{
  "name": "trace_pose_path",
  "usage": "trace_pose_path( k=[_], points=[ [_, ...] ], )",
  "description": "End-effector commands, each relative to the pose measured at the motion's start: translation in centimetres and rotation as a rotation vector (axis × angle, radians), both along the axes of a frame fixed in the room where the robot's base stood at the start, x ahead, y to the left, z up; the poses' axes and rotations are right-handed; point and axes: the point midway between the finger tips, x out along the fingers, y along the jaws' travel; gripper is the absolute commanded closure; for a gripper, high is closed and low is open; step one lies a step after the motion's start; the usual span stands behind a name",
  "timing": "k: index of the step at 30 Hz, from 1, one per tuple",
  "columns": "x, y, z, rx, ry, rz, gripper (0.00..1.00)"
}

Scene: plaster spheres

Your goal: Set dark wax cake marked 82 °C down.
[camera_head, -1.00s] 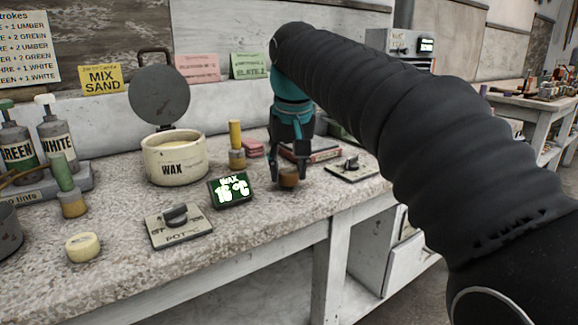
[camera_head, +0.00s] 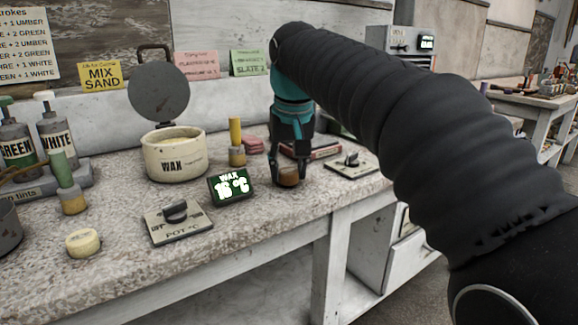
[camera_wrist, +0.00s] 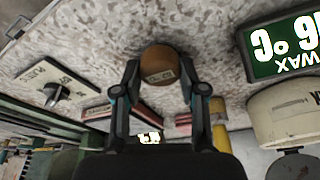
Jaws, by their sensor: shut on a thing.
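The dark wax cake (camera_head: 289,177) is a small brown cylinder between the fingertips of my gripper (camera_head: 290,172). It also shows in the wrist view (camera_wrist: 158,66), with a small label on its side that is too small to read. My gripper (camera_wrist: 158,80) is shut on it, one finger at each side. The cake is low at the speckled worktop (camera_head: 255,215), right of the wax display. I cannot tell whether its underside touches the top. A pale cream wax cake (camera_head: 83,242) sits at the front left.
The WAX pot (camera_head: 172,158) stands open at the back, beside the display reading 16 °C (camera_head: 231,186). A yellow-handled brush (camera_head: 236,143) and books (camera_head: 325,150) are behind. Bare worktop lies in front of my gripper.

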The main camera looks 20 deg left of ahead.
Motion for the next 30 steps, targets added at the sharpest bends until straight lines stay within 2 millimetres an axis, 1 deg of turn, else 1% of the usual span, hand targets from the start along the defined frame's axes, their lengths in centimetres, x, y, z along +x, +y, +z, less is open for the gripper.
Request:
trace_pose_path(
  k=[14, 15, 18, 30],
  points=[
    [0.00, 0.00, -0.86, 0.000, -0.001, 0.000, 0.83],
    [0.00, 0.00, -0.80, 0.000, -0.001, 0.000, 0.51],
    [0.00, 0.00, -0.80, 0.000, -0.001, 0.000, 0.29],
    [0.00, 0.01, -0.81, 0.000, 0.000, 0.000, 0.29]
  ],
)
